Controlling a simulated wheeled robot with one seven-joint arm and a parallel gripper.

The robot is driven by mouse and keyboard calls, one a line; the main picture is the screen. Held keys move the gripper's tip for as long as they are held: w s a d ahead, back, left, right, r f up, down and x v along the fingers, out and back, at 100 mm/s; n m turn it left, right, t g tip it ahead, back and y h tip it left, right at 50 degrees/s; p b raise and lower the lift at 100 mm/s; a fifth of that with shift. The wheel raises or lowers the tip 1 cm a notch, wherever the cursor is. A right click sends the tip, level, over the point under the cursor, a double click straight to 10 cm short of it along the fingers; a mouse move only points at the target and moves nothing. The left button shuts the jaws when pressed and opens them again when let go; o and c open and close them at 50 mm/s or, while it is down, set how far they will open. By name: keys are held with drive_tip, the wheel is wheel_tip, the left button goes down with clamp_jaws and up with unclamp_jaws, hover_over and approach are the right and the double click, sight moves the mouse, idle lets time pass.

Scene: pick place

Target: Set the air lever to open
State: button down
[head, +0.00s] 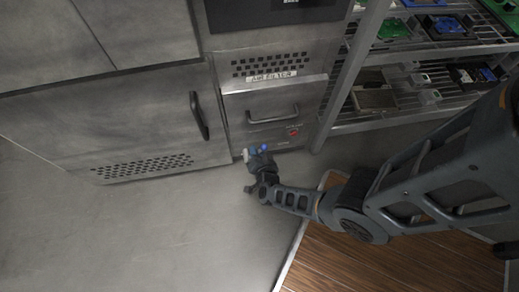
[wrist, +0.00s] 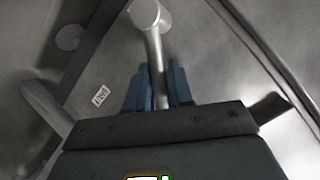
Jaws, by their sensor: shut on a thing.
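A grey metal lever with a round end (wrist: 150,14) shows at the top middle of the wrist view. Its shaft runs down between the two blue fingers of my gripper (wrist: 158,88). The fingers are shut on the shaft, one on each side. In the head view my gripper (head: 258,150) is low at the front of the steel cabinet, below the drawer handle. A small pale part shows beside the fingers there, too small to make out. The lower shaft is hidden behind the gripper body. I cannot read any open or shut marking.
A small white label (wrist: 101,95) is on the metal surface left of the lever. The cabinet has a drawer handle (head: 272,115) and a dark door handle (head: 199,115). A shelf rack (head: 420,118) with boxes stands at the right. The grey floor at the left is clear.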

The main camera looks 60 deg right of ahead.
drive_tip(key=shift+w+a+r+n, duration=0.2)
drive_tip(key=shift+w+n, duration=0.05)
drive_tip(key=shift+n, duration=0.05)
idle(0.5)
drive_tip(key=c, duration=1.1)
unclamp_jaws()
drive_tip(key=shift+p, duration=0.3)
drive_tip(key=p+v, duration=0.3)
drive_tip(key=v, duration=0.4)
drive_tip(key=shift+a, duration=0.4)
drive_tip(key=shift+s+a+r, duration=0.1)
drive_tip(key=shift+s+r, duration=0.05)
drive_tip(key=shift+r, duration=0.05)
